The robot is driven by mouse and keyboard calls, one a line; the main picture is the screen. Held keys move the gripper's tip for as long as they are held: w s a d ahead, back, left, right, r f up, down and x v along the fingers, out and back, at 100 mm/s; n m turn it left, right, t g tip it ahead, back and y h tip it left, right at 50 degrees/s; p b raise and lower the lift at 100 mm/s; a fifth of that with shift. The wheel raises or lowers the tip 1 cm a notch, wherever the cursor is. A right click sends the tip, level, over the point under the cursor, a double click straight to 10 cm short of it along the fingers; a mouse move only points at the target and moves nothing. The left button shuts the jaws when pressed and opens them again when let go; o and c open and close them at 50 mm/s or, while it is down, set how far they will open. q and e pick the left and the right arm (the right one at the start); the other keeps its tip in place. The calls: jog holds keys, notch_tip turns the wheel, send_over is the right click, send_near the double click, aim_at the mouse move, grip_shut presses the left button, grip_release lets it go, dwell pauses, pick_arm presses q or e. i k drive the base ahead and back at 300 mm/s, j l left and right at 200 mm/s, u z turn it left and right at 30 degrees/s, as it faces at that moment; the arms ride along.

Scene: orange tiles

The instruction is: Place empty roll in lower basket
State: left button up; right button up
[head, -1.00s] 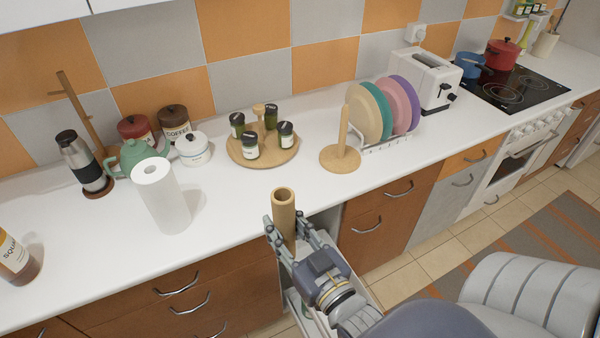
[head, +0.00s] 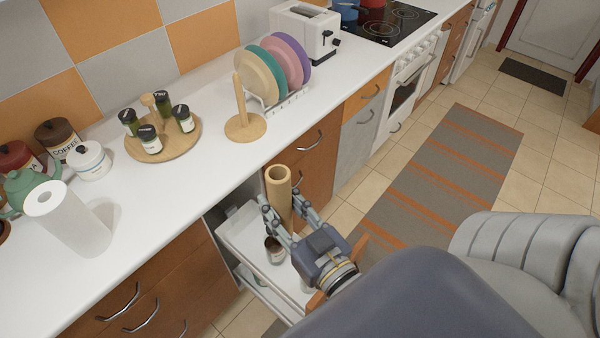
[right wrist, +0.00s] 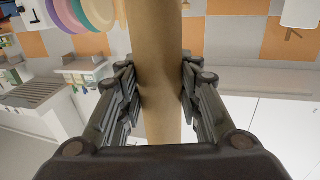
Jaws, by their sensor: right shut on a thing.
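The empty roll (head: 279,186) is a tan cardboard tube, held upright with its open end up. My right gripper (head: 284,208) is shut on it, one finger on each side. In the right wrist view the roll (right wrist: 160,70) runs vertically between the fingers. A white pull-out unit stands open below the counter. Its upper basket (head: 240,226) holds a small jar (head: 274,250). The lower basket (head: 262,288) shows only as a strip beneath it; most of its inside is hidden. The roll appears above or beside the upper basket's far edge. My left gripper is out of view.
A full paper towel roll (head: 68,220) stands on the counter, left. A bare wooden holder (head: 246,125), a spice tray (head: 190,140) and a plate rack (head: 290,105) stand behind.

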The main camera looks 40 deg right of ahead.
aim_at(279, 298)
jog(key=j+z, duration=0.2)
jog(key=j, duration=0.2)
jog(key=k+j+z, duration=0.15)
jog(key=j, duration=0.25)
jog(key=k+j+z, duration=0.2)
jog(key=j, duration=0.2)
jog(key=j+z, duration=0.15)
jog(key=j, duration=0.25)
jog(key=k+j+z, duration=0.2)
jog(key=j, duration=0.15)
jog(key=k+j, duration=0.15)
jog(key=j, duration=0.15)
jog(key=k+j, duration=0.15)
jog(key=j, duration=0.2)
